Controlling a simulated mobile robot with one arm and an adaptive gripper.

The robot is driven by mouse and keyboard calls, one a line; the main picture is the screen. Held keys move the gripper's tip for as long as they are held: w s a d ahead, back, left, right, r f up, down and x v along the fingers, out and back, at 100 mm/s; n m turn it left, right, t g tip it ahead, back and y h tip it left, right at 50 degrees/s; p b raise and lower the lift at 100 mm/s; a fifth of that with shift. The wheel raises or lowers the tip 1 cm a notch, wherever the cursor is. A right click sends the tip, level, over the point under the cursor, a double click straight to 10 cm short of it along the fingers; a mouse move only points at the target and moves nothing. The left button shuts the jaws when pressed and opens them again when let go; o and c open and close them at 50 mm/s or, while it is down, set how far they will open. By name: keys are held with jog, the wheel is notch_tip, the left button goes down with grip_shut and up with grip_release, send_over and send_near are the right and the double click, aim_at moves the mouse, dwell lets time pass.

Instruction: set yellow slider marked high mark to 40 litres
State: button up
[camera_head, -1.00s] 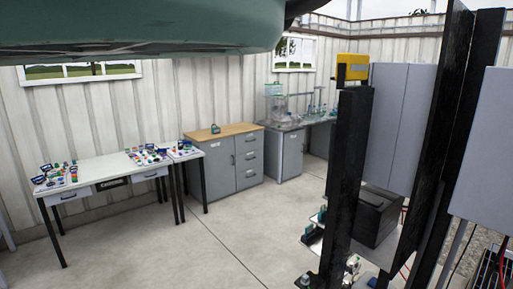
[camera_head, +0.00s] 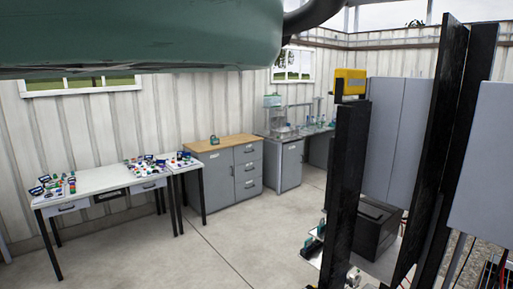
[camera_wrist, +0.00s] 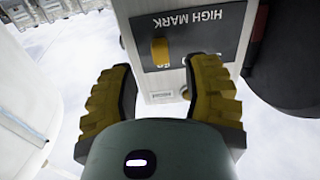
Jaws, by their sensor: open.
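In the wrist view, a light panel (camera_wrist: 220,52) carries a dark label plate reading HIGH MARK, upside down in the picture. The yellow slider (camera_wrist: 159,51) sits on this plate, near its left side. My gripper (camera_wrist: 160,78) shows its two yellow-and-black fingers spread apart, one on each side of the panel's near end. The slider lies just beyond the fingertips, and nothing is seen held between them. The scale's numbers cannot be read. The head view does not show the slider or my gripper.
In the wrist view, a dark rounded body (camera_wrist: 290,50) stands close on the right and a pale rounded shape (camera_wrist: 22,110) on the left. In the head view, dark posts (camera_head: 345,190) and grey cabinets (camera_head: 400,130) stand at right; the floor (camera_head: 220,250) is open in the middle.

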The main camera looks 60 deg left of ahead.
jog(key=shift+w+d+p, duration=0.15)
jog(key=shift+d+p, duration=0.45)
jog(key=shift+d, duration=0.35)
jog(key=shift+w+d+p, duration=0.1)
jog(key=shift+d+p, duration=0.45)
jog(key=shift+d, duration=0.35)
jog(key=shift+o, duration=0.2)
jog(key=shift+f, duration=0.1)
grip_shut()
